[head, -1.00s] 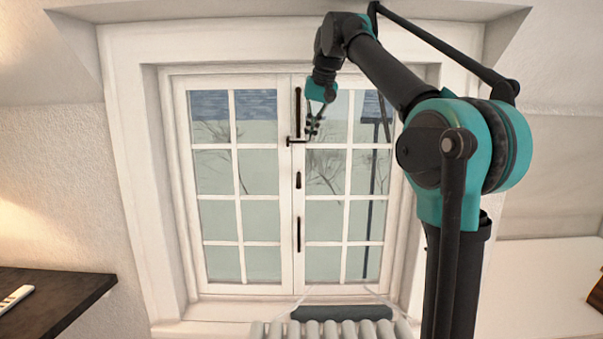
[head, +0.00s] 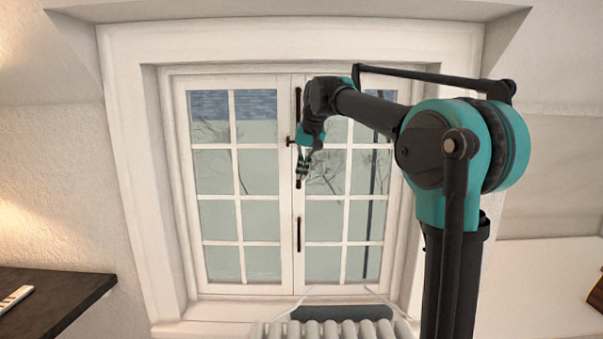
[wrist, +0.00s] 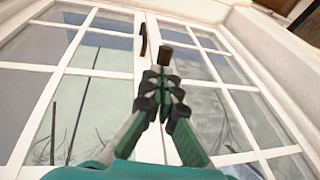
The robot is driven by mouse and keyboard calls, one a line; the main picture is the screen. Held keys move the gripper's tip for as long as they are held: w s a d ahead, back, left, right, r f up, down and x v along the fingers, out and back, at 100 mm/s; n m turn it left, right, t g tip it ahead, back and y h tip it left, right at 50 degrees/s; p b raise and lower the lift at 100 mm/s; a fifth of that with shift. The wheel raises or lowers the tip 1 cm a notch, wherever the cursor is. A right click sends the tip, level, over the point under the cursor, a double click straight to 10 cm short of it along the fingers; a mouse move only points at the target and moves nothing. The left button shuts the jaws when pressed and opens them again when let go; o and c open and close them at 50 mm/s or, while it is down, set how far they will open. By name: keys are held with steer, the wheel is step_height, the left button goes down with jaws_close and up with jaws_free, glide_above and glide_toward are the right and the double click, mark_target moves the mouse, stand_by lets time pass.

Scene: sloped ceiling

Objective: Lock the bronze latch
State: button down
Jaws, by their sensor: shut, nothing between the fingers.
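The bronze latch (head: 290,141) is on the meeting stile of the double window, at mid-upper height. In the head view its dark handle points left, and my wrist hides its right part. My gripper (head: 301,180) hangs below the latch, in front of the middle fitting on the stile. In the wrist view my gripper (wrist: 162,76) has its fingers together and empty. A small brown block (wrist: 166,56) shows just beyond the fingertips, and a dark curved bar (wrist: 143,40) is left of it. I cannot tell whether the fingertips touch the block.
A dark vertical rod (head: 298,234) runs down the lower stile. A white radiator (head: 335,330) stands below the sill. A dark shelf (head: 50,300) is at the left and a white surface (head: 550,285) at the right. The space before the left panes is clear.

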steer(key=shift+f, duration=0.1)
stand_by(0.4)
steer(key=shift+s+f+t, duration=0.1)
steer(key=shift+f+t, duration=0.05)
steer(key=shift+t, duration=0.25)
steer(key=shift+f, duration=0.1)
steer(key=shift+s+f+n+t, duration=0.15)
steer(key=shift+f+t, duration=0.45)
steer(key=shift+t, duration=0.25)
steer(key=shift+s+f+n+t, duration=0.1)
steer(key=shift+f+n+t, duration=0.05)
steer(key=shift+f+t, duration=0.6)
steer(key=w+f+t, duration=0.4)
steer(key=f+t, duration=0.2)
steer(key=shift+w+f+n+y, duration=0.15)
steer(key=shift+f+n+y, duration=0.05)
steer(key=shift+n+y, duration=0.1)
steer(key=shift+w, duration=0.1)
